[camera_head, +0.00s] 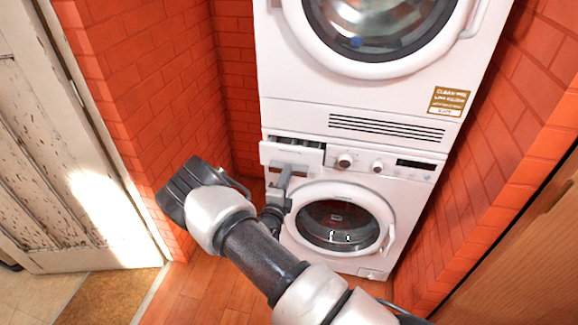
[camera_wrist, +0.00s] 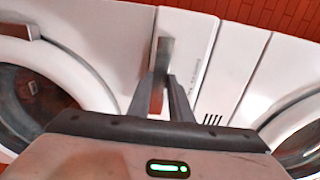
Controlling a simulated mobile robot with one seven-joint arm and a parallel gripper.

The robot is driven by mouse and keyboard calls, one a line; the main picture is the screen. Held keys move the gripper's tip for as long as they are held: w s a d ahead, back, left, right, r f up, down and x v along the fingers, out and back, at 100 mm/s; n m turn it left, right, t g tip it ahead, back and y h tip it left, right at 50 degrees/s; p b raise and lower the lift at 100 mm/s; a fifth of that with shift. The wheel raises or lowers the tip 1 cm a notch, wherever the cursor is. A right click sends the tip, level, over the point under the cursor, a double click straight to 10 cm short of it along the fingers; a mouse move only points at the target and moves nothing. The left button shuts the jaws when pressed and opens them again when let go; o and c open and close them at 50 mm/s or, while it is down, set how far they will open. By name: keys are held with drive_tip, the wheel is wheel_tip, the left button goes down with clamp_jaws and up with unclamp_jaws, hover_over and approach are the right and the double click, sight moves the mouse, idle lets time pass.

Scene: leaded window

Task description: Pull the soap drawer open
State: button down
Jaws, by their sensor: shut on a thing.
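The soap drawer (camera_head: 273,154) is at the upper left of the lower white washing machine (camera_head: 425,176). Its white front stands out from the machine, and dark compartments show behind it, so it is at least partly open. My gripper (camera_head: 286,171) is at the drawer front from below and is shut on its handle. In the wrist view, the fingers of my gripper (camera_wrist: 164,78) reach up to the grey handle (camera_wrist: 165,48) on the white drawer front (camera_wrist: 188,42). The fingertips' exact contact is hard to see.
A second white machine (camera_head: 300,111) is stacked above. The lower machine's round door (camera_head: 345,226) is closed below the drawer. Red brick walls (camera_head: 140,80) close in on both sides. A worn white door (camera_head: 30,150) stands at the left. Wooden floor (camera_head: 205,295) is clear in front.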

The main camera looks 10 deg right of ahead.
drive_tip(key=p+v, duration=0.2)
drive_tip(key=v, duration=0.9)
drive_tip(key=shift+s+f, duration=0.25)
drive_tip(key=shift+f, duration=0.05)
drive_tip(key=shift+a, duration=0.1)
drive_tip(key=c, duration=1.7)
unclamp_jaws()
drive_tip(key=shift+w+r, duration=0.1)
drive_tip(key=p+v, duration=0.1)
drive_tip(key=v, duration=1.6)
drive_tip(key=shift+s+a, duration=0.1)
drive_tip(key=shift+s, duration=0.1)
